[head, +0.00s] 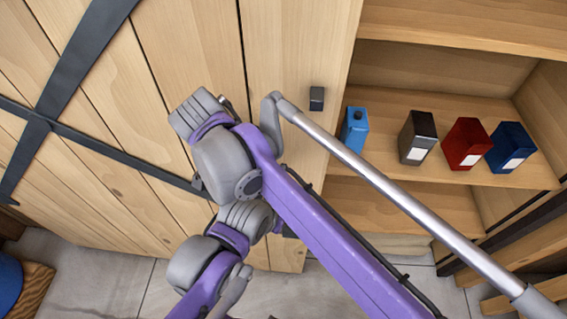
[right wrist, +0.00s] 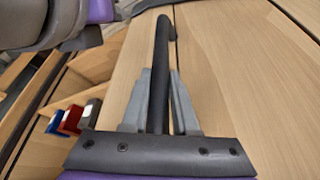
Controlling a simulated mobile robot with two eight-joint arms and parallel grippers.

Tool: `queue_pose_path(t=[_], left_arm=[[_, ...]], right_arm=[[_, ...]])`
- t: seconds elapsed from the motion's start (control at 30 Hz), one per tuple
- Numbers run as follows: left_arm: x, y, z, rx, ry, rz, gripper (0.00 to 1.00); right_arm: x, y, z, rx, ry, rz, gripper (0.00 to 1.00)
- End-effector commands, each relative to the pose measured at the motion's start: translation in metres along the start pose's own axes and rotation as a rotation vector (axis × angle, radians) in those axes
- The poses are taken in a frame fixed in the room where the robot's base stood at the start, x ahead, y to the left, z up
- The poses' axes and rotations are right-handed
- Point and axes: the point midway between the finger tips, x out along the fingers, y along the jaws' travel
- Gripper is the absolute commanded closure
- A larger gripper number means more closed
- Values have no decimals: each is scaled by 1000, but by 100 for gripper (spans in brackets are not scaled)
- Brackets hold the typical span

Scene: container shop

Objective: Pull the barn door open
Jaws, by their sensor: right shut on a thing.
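The barn door (head: 180,60) is light wood planks with dark metal straps and fills the left of the head view. Its right edge stands beside open shelves. The door's black bar handle (right wrist: 161,75) runs up the right wrist view, and its far end bends toward the planks (right wrist: 215,60). My right gripper (right wrist: 160,88) is shut on the handle, one grey finger on each side of it. In the head view a small black block (head: 317,98), apparently an end of the handle, shows near the door's edge. My arm hides the rest there. My left gripper is not in view.
The wooden shelves (head: 450,40) right of the door hold a blue carton (head: 354,131), a black carton (head: 418,138), a red carton (head: 466,144) and a dark blue carton (head: 510,147). Grey floor (head: 110,283) shows below. A blue rounded object (head: 8,283) is at lower left.

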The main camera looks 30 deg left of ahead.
Motion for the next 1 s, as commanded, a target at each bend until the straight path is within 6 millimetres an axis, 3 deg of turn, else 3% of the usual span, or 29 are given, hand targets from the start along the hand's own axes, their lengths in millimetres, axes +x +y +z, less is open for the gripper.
queue_pose_path(t=[0.3, 0.67, 0.7, 0.8, 0.87, 1.0], left_arm=[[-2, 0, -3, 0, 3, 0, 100], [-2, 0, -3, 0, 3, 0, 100], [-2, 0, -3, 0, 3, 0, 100], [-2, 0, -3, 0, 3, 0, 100], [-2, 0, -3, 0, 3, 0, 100], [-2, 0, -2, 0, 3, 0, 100]], right_arm=[[-5, -20, 9, 7, 9, 11, 100], [-5, -22, 10, 5, 8, 7, 100], [-5, -22, 10, 5, 8, 7, 69], [-5, -22, 11, 5, 7, 8, 51], [-5, -22, 11, 5, 6, 8, 43], [-4, -21, 12, 5, 5, 9, 43]])
